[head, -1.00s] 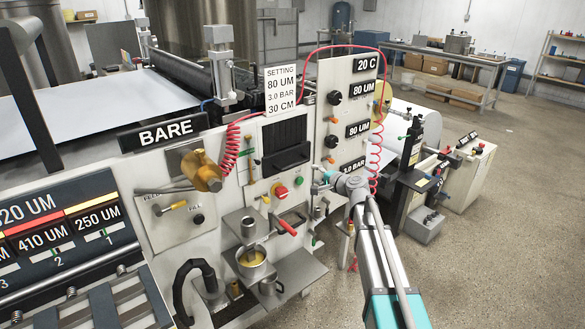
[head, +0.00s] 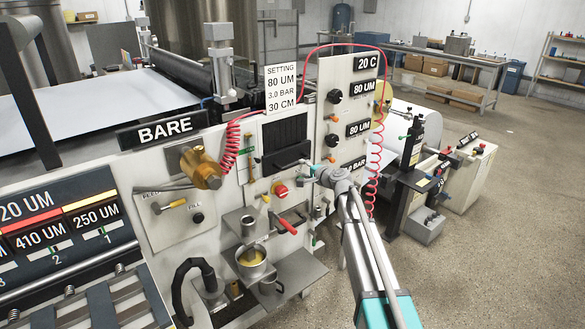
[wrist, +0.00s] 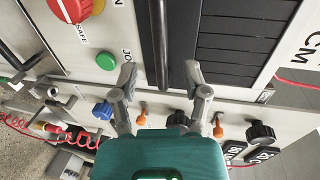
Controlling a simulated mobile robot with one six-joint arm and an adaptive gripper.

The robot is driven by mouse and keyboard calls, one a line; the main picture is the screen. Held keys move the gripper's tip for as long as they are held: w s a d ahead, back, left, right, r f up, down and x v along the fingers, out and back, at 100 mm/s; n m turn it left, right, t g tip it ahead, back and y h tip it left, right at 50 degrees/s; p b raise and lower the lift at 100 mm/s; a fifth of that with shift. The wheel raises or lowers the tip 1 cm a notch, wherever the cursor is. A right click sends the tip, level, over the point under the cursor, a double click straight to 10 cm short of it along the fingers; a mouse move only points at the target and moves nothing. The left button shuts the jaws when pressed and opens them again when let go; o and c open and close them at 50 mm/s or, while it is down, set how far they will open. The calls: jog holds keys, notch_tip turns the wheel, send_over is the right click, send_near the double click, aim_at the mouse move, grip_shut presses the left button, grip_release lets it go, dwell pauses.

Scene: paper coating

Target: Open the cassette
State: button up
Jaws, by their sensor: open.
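The cassette (head: 283,146) is a dark, slatted unit set in the front panel of the machine, below the setting card. In the wrist view the cassette (wrist: 232,43) fills the upper right, with a long dark bar handle (wrist: 158,40) along its edge. My gripper (head: 308,167) is at the right side of the cassette in the head view. In the wrist view my gripper (wrist: 160,75) is open, with one finger on each side of the bar's near end. I see no contact, and cannot tell whether the bar is within the fingers' depth.
A red button (head: 280,189) sits below the cassette. A green button (wrist: 106,61) is close to the left finger. Knobs and orange levers (wrist: 219,130) line the panel beyond the fingers. A red coiled hose (head: 375,150) hangs right of my arm.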

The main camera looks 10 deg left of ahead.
aim_at(294, 165)
jog(key=shift+b+x, duration=0.6)
jog(key=shift+x, duration=2.9)
grip_shut()
